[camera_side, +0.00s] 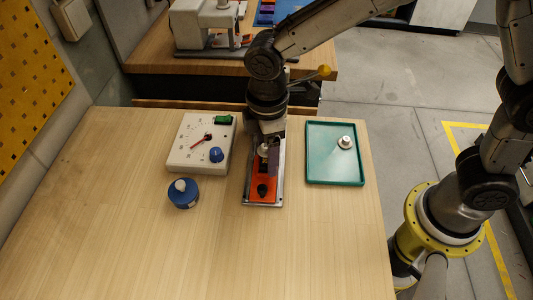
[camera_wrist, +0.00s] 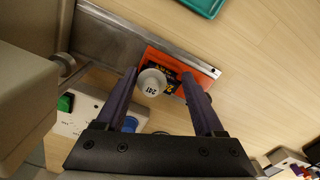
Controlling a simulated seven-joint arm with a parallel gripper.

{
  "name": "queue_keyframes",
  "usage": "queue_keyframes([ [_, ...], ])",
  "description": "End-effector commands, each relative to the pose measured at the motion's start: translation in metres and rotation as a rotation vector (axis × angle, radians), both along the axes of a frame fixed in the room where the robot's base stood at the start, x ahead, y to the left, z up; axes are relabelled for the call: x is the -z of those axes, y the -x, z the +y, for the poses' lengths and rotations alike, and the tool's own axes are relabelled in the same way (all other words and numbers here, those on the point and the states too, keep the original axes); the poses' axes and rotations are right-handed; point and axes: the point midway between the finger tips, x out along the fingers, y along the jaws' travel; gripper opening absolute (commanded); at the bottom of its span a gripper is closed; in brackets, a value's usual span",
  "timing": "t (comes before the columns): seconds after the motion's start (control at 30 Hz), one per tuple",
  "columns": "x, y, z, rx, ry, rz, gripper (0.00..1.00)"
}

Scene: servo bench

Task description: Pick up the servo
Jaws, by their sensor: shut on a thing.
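The servo, as far as I can tell, is the piece between my fingers. Its round whitish top, marked with digits that look like 241 (camera_wrist: 151,82), shows in the wrist view, with a dark part bearing yellow marks beside it. My gripper (camera_wrist: 160,73) has its two dark purple fingers on either side of this piece and is shut on it. In the side view my gripper (camera_side: 267,160) is low over a metal plate (camera_side: 249,197), and the fingers hide much of the piece. An orange part (camera_side: 262,182) with a black knob sits on the plate's near end. Whether the servo touches the plate is unclear.
A white dial box (camera_side: 182,155) with a red pointer and blue knob stands left of the plate. A teal tray (camera_side: 325,180) holding a small metal piece (camera_side: 345,142) lies right. The front table is clear.

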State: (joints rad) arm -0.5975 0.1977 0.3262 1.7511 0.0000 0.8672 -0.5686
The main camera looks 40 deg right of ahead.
Motion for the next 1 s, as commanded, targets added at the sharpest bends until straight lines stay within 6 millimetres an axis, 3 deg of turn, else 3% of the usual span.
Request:
queue_keyframes([
  [0.17,-0.013,-0.001,0.001,0.000,-0.002,-0.003,0.17],
  [0.3,-0.035,0.001,-0.001,0.000,-0.003,-0.005,0.17],
  [0.6,-0.096,0.048,-0.033,0.000,-0.004,-0.006,0.17],
  [0.8,-0.113,0.085,-0.058,0.000,-0.002,-0.004,0.17],
  [1.0,-0.125,0.107,-0.073,0.000,-0.001,-0.002,0.17],
])
